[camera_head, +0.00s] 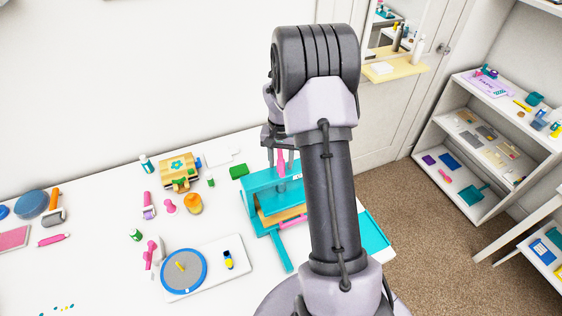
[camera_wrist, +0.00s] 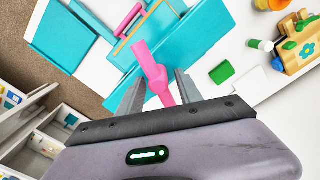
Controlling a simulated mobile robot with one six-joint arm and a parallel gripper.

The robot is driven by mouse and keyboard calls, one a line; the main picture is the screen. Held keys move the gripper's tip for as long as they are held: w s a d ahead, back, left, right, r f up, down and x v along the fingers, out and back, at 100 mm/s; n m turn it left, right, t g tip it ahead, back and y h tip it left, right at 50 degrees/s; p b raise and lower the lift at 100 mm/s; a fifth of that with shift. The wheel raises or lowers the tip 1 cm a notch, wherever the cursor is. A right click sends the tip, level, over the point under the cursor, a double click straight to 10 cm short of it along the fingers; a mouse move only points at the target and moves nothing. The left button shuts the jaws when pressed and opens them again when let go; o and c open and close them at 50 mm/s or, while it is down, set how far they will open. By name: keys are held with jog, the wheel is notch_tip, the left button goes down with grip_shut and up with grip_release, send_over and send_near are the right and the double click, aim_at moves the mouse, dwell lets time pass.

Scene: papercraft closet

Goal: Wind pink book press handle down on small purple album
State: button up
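The teal book press (camera_head: 262,183) stands on the white table, partly hidden by my arm; it also shows in the wrist view (camera_wrist: 185,38). Its upright pink handle (camera_head: 281,158) rises above the frame. In the wrist view the pink handle (camera_wrist: 151,66) lies between the two fingers of my gripper (camera_wrist: 161,78). The fingers look apart, with gaps beside the handle, so my gripper is open around it. In the head view my gripper (camera_head: 281,165) points down over the press. I cannot make out a small purple album in the press; its inside is mostly hidden.
A green block (camera_head: 239,171) lies just left of the press. A wooden toy box (camera_head: 180,172), small bottles and a white board with a blue-rimmed turntable (camera_head: 203,271) are further left. A teal board (camera_head: 376,236) is at the right table edge. White shelves (camera_head: 484,145) stand beyond.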

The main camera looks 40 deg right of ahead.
jog(key=shift+f, duration=0.1)
notch_tip(320, 180, up, 18)
jog(key=p, duration=0.3)
jog(key=shift+f+p, duration=0.25)
jog(key=shift+p, duration=0.05)
